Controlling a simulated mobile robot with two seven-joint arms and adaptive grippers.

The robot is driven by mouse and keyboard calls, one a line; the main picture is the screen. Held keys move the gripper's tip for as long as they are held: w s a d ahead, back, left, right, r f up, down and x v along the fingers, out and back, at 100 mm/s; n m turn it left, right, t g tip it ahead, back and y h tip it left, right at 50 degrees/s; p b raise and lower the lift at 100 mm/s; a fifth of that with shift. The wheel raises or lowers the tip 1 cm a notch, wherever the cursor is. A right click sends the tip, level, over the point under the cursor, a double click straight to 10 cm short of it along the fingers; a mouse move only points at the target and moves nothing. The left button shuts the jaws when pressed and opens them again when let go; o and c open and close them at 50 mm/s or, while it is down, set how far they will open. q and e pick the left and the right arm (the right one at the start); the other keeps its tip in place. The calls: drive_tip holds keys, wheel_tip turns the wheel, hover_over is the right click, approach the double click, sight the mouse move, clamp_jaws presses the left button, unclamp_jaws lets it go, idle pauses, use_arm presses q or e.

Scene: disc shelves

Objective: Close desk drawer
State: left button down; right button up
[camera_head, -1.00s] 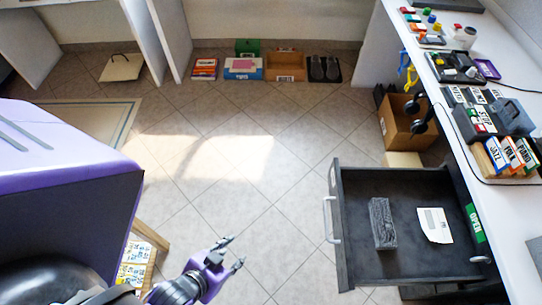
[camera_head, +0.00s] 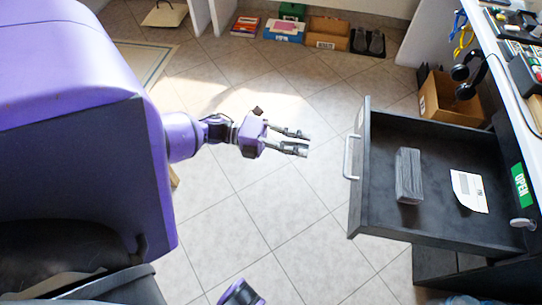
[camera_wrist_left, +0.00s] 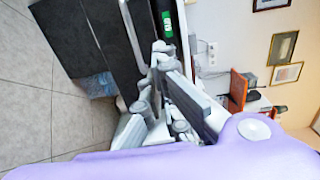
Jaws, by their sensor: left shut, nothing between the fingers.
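The black desk drawer (camera_head: 385,225) stands pulled out from the desk at the right, toward the left of the head view. Its pale bar handle (camera_head: 350,157) is on its left-hand front. Inside lie a grey block (camera_head: 409,176) and a white labelled paper (camera_head: 468,191). My left gripper (camera_head: 306,142) is shut and empty, with a small gap between it and the handle. In the left wrist view, my gripper's grey fingers (camera_wrist_left: 145,105) show near the drawer's dark front (camera_wrist_left: 65,35) and handle (camera_wrist_left: 131,35). My right gripper is not clearly in view.
The desk top (camera_head: 500,75) at the right holds several small items. A cardboard box with black headphones (camera_head: 462,82) is beyond the drawer. Boxes and books line the far wall. The tiled floor left of the drawer is clear.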

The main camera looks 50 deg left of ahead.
sight(345, 161)
use_arm(q)
drive_tip(key=x, duration=1.3)
drive_tip(key=shift+w+a, duration=0.1)
drive_tip(key=shift+w+d, duration=0.25)
drive_tip(key=shift+d, duration=0.1)
drive_tip(key=shift+f, duration=0.1)
use_arm(e)
drive_tip(key=shift+s+a+f, duration=0.1)
drive_tip(key=shift+s+f, duration=0.05)
drive_tip(key=shift+s, duration=0.05)
use_arm(q)
drive_tip(key=shift+d, duration=0.1)
use_arm(e)
drive_tip(key=shift+w, duration=0.15)
